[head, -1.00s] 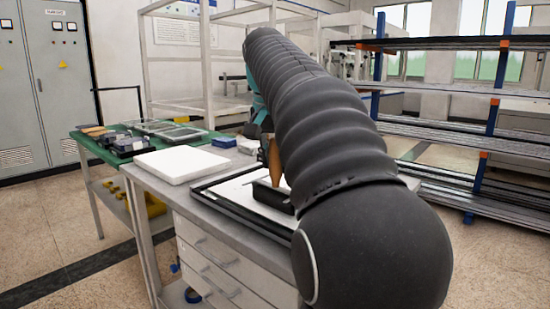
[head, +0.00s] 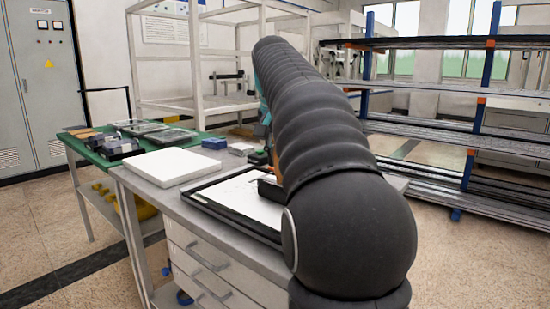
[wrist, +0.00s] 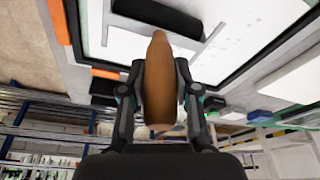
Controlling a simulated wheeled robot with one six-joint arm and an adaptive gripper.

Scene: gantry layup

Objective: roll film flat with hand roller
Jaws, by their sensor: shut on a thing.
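My gripper (wrist: 158,95) is shut on the tan wooden handle (wrist: 159,75) of the hand roller in the wrist view. The roller's black roll (wrist: 158,14) lies over the white sheet. In the head view, the black roll (head: 268,188) shows at the arm's left edge, over the white sheet (head: 235,192) inside a black frame. The sheet also shows in the wrist view (wrist: 240,40), with small grey spots on it at upper right. My arm hides the gripper and the sheet's right part in the head view. I cannot tell whether the roll touches the sheet.
A thick white slab (head: 175,166) lies left of the black frame (head: 232,218). Small blue (head: 215,143) and grey (head: 241,149) blocks sit behind it. A green-topped table (head: 90,148) with trays stands at left. A blue-post rack (head: 480,110) stands at right.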

